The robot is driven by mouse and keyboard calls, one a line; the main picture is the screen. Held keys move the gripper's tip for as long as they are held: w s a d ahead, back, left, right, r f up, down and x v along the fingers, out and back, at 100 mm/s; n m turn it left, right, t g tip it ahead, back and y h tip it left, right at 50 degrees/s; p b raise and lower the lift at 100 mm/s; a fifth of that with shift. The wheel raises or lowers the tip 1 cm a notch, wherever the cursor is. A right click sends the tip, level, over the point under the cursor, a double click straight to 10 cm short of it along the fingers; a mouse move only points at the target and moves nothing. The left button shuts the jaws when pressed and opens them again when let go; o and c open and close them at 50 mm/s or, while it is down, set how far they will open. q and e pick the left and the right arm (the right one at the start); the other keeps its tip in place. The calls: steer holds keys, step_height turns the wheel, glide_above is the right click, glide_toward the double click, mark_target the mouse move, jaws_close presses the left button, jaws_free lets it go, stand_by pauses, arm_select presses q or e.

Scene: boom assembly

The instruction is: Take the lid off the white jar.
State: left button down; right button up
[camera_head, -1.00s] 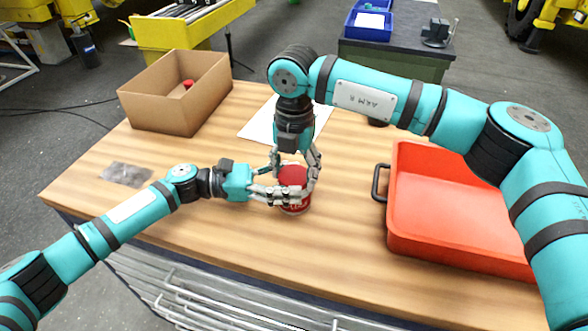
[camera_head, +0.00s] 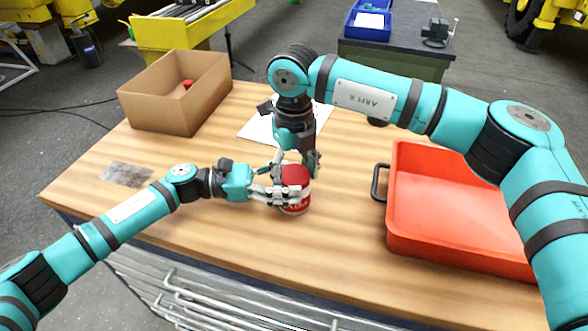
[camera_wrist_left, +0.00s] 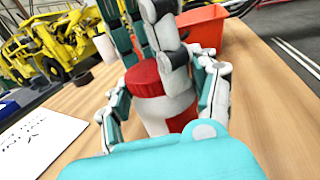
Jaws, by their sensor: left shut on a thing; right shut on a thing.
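The white jar (camera_head: 296,207) with a red label stands upright on the wooden table, with its red lid (camera_head: 294,175) on top. My left gripper (camera_head: 280,194) comes in from the left and is shut around the jar's body. My right gripper (camera_head: 296,167) reaches down from above and is shut on the lid. In the left wrist view, the jar (camera_wrist_left: 165,107) is between my left fingers, and the red lid (camera_wrist_left: 144,78) sits on it under my right gripper's fingers. The fingers hide parts of the lid and jar; I see no gap between them.
A cardboard box (camera_head: 160,106) with a small red thing inside stands at the back left. A red tray (camera_head: 455,242) with a dark handle is on the right. A white sheet (camera_head: 258,128) lies behind the jar, and a clear bag (camera_head: 127,174) lies left. The table front is clear.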

arm_select(q)
steer(key=shift+f, duration=0.1)
arm_select(e)
steer(key=o, duration=1.3)
step_height(320, 180, up, 4)
steer(key=shift+r, duration=0.2)
steer(key=shift+c, duration=0.3)
steer(key=shift+r+m, duration=0.7)
steer(key=r+m, duration=0.1)
steer(key=m, duration=0.1)
steer(key=shift+r+m, duration=0.3)
steer(key=shift+r, duration=0.05)
steer(key=shift+s+r+m, duration=0.1)
steer(key=shift+m, duration=0.3)
steer(key=shift+d+f, duration=0.1)
steer(key=shift+f, duration=0.15)
step_height(320, 180, down, 7)
steer(key=shift+f, duration=0.15)
